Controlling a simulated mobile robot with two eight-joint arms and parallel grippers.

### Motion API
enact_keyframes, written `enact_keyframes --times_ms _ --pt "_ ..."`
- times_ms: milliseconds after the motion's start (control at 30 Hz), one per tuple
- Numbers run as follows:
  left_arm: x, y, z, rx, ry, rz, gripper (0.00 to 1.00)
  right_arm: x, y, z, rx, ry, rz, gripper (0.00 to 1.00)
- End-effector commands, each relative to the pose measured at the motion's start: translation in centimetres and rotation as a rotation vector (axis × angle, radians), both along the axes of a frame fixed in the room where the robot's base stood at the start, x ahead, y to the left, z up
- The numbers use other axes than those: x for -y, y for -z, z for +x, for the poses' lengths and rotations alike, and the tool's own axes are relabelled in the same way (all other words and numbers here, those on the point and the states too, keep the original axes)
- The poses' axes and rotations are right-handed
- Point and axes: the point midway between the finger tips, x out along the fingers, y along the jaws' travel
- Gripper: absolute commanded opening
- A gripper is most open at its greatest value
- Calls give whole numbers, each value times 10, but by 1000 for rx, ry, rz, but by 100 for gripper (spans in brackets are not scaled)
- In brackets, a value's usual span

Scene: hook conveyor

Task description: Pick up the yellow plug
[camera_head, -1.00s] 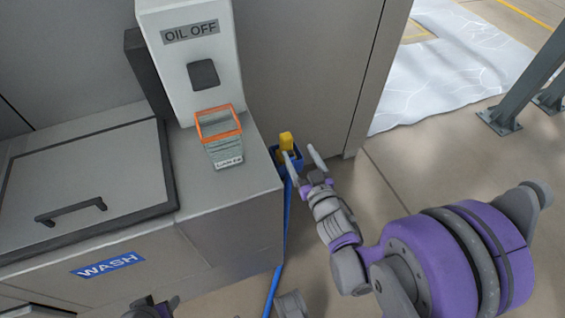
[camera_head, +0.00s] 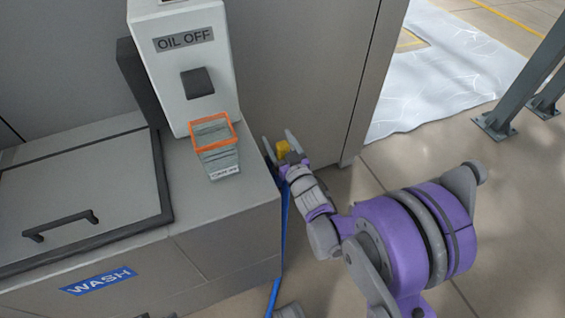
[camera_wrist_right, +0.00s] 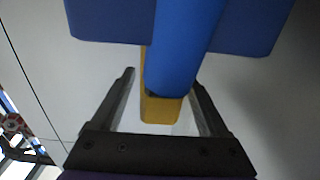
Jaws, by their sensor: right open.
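The yellow plug (camera_head: 283,151) is beside the grey wash cabinet, between the fingers of my right gripper (camera_head: 279,146). In the right wrist view the yellow plug (camera_wrist_right: 160,108) hangs between the two dark fingers of my open right gripper (camera_wrist_right: 165,100), with gaps on both sides. A thick blue cable (camera_wrist_right: 186,45) and a blue block (camera_wrist_right: 110,22) cover part of the plug. In the head view the blue cable (camera_head: 283,235) runs down the cabinet's side. My left gripper does not show.
The wash cabinet (camera_head: 225,240) stands left of my right arm. On it are the OIL OFF box (camera_head: 186,75) and an orange-rimmed grey container (camera_head: 218,160). A tall grey panel (camera_head: 300,70) is behind the plug. Floor on the right is open up to a metal post (camera_head: 525,85).

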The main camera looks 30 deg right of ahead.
Motion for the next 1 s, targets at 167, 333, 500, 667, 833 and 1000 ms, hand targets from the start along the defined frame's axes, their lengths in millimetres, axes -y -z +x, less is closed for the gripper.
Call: enact_keyframes --times_ms 167,333,500,667,833,1000 --pt "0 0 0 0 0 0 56 0 0 1 0 0 0 78" --pt "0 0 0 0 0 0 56 0 0 1 0 0 1 58" --pt "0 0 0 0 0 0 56 0 0 1 -1 0 1 27" --pt "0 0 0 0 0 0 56 0 0 1 -1 0 1 0" --pt "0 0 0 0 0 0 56 0 0 1 -1 0 1 0" --pt "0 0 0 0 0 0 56 0 0 1 -1 1 1 0"
